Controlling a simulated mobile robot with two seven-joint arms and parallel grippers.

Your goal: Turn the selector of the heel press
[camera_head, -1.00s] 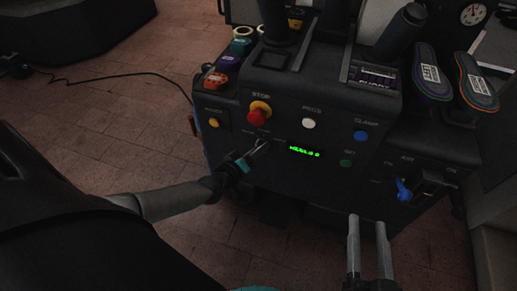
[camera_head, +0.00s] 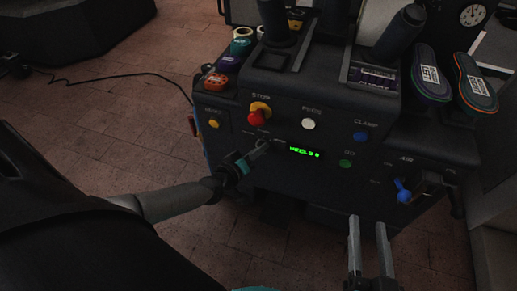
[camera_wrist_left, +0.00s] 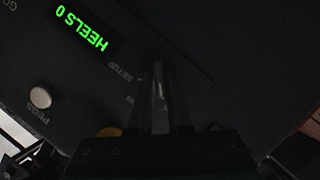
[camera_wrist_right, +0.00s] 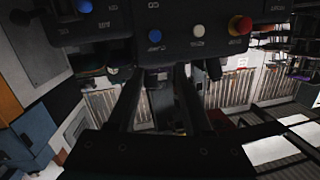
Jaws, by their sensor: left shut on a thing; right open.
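The heel press (camera_head: 330,95) is a dark machine with a front panel of buttons. Its selector sits below the red STOP button (camera_head: 258,117), left of the green display (camera_head: 304,152), and is mostly hidden by my left gripper. My left gripper (camera_head: 262,146) is shut on the selector; in the left wrist view its fingers (camera_wrist_left: 160,95) close on a small part beside the SETUP lettering. The display reads "HEELS 0" in the left wrist view (camera_wrist_left: 82,30). My right gripper (camera_head: 369,218) is open and empty in front of the press; its fingers also show in the right wrist view (camera_wrist_right: 160,80).
The panel has a white PEGS button (camera_head: 308,124), a blue CLAMP button (camera_head: 361,136), a green button (camera_head: 346,163) and a yellow button (camera_head: 214,124). A blue AIR lever (camera_head: 403,190) is at the lower right. Two shoe soles (camera_head: 430,75) lie on the right.

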